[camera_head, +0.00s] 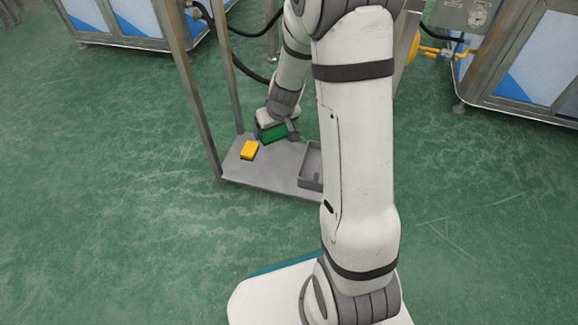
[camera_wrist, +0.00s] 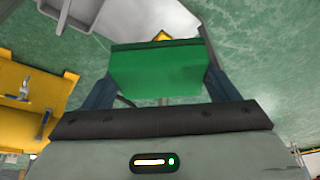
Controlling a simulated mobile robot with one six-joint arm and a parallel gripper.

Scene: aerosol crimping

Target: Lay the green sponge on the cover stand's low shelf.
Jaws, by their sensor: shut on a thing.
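The green sponge (camera_head: 272,135) is between the fingers of my gripper (camera_head: 276,133), which is shut on it. In the wrist view the sponge (camera_wrist: 158,72) fills the space between the two dark fingers of my gripper (camera_wrist: 160,78). The cover stand's low shelf (camera_head: 265,176) is a grey plate near the floor between metal posts. My gripper and the sponge are at the shelf's back part. I cannot tell whether the sponge touches the shelf or hangs just above it.
A yellow block (camera_head: 249,150) lies on the shelf, left of and in front of the sponge. A grey tray (camera_head: 312,166) stands at the shelf's right, partly hidden by my arm. Metal posts (camera_head: 188,95) rise at the left. A yellow surface with tools (camera_wrist: 20,115) shows in the wrist view.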

